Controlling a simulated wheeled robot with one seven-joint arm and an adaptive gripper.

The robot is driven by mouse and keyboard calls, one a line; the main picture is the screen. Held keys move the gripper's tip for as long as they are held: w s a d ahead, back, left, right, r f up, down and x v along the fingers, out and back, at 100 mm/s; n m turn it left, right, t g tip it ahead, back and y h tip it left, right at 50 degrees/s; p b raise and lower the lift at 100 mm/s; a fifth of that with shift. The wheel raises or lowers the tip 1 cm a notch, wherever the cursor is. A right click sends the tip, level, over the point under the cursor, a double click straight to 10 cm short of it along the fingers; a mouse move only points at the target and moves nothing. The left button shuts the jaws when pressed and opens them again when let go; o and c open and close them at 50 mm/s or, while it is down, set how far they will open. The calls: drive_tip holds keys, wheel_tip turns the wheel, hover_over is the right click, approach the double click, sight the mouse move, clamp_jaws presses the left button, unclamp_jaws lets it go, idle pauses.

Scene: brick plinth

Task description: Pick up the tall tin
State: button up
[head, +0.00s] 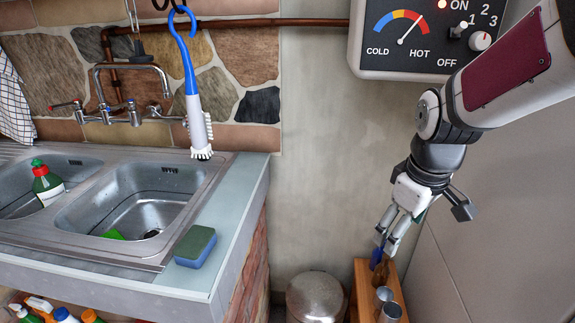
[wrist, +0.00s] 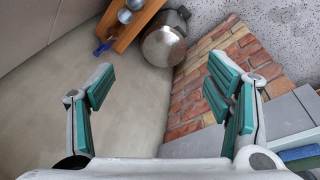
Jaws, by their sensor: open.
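Two grey metal tins stand on a narrow wooden bench. In the head view, one tin (head: 384,293) is farther back and the other tin (head: 390,313) is nearer, at the bottom edge. Both also show at the top of the wrist view, one tin (wrist: 125,15) whole and one tin (wrist: 135,3) cut off by the edge. I cannot tell which is the tall one. My gripper (head: 387,240) is above the far end of the bench in the head view. In the wrist view my gripper (wrist: 160,86) is open, with nothing between its teal pads.
The wooden bench (head: 362,283) also bears a blue object (head: 376,258). A round metal bin (head: 316,297) stands beside it. The brick plinth (head: 249,283) with sink and counter (head: 232,205) is at left; a sponge (head: 196,246) lies there. A wall is close at right.

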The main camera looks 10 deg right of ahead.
drive_tip(key=w+d+f+n+g+b, duration=0.1)
drive_tip(key=w+d+f+b, duration=0.15)
drive_tip(key=f, duration=0.35)
drive_tip(key=w+d+f+n+b, duration=0.1)
drive_tip(key=w+d+f, duration=0.15)
drive_tip(key=f, duration=0.25)
drive_tip(key=n+g+b, duration=0.1)
drive_tip(key=n+b, duration=0.3)
drive_tip(key=b, duration=0.5)
approach(393, 308)
wheel_tip(393, 308, up, 2)
drive_tip(key=s+a, duration=0.1)
drive_tip(key=s, duration=0.1)
drive_tip(key=shift+y, duration=0.4)
wheel_tip(393, 308, down, 8)
drive_tip(key=shift+a+r+b, duration=0.1)
drive_tip(key=shift+b, duration=0.8)
drive_tip(key=shift+w+f+b, duration=0.2)
drive_tip(key=shift+f+b, duration=1.1)
drive_tip(key=shift+f, duration=1.65)
drive_tip(key=shift+r, duration=0.1)
drive_tip(key=c, duration=1.2)
